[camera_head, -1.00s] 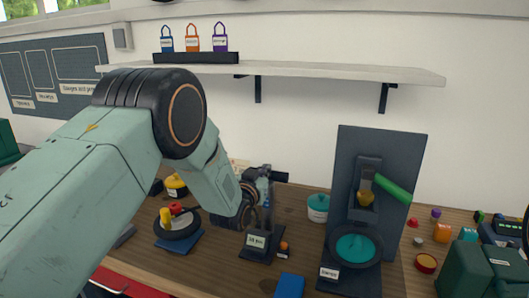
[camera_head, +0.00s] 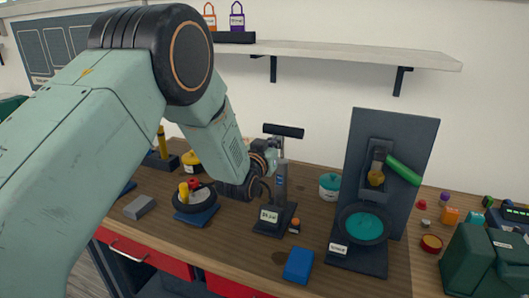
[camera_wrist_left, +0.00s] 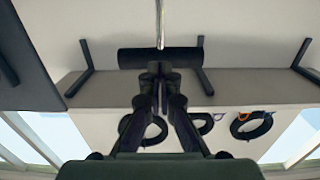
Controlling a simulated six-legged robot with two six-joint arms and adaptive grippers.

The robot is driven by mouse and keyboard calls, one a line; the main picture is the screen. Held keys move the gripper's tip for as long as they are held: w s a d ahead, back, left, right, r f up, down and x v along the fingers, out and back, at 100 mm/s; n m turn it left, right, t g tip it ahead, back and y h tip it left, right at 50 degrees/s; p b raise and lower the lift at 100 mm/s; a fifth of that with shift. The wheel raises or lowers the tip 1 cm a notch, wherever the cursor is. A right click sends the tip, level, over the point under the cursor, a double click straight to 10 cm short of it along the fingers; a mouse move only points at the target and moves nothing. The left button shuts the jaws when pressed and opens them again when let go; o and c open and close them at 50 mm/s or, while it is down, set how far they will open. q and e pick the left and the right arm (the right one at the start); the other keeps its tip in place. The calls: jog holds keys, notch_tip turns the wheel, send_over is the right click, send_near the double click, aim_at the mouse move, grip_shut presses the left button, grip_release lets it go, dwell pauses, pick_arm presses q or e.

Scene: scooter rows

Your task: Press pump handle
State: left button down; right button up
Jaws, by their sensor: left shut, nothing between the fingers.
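The pump stands on the wooden bench in the head view, with a dark upright body (camera_head: 280,188) and a labelled base. Its black bar handle (camera_head: 283,131) sits level, well above the top of the body. In the left wrist view the handle (camera_wrist_left: 185,57) lies crosswise with a thin shiny rod at its middle. My left gripper (camera_head: 272,155) is at the pump, just below the handle in the head view. In the wrist view its fingertips (camera_wrist_left: 159,72) are together and empty, overlapping the handle's edge. I cannot tell whether they touch it. My right gripper is out of view.
To the right stands a dark panel (camera_head: 400,140) with a green lever (camera_head: 404,170) and teal dish. A teal-lidded pot (camera_head: 330,187) and a blue block (camera_head: 299,265) are near the pump. A wall shelf (camera_head: 350,56) runs above. Small items fill the bench's right end.

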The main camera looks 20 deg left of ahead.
pick_arm(q)
jog(key=s, duration=0.6)
jog(key=shift+s+b, duration=0.3)
jog(key=shift+b, duration=0.15)
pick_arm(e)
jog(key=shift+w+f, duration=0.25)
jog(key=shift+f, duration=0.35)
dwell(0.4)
pick_arm(q)
jog(key=shift+w+a, duration=0.15)
jog(key=shift+w, duration=0.1)
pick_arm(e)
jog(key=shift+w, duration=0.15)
pick_arm(q)
jog(key=shift+s, duration=0.15)
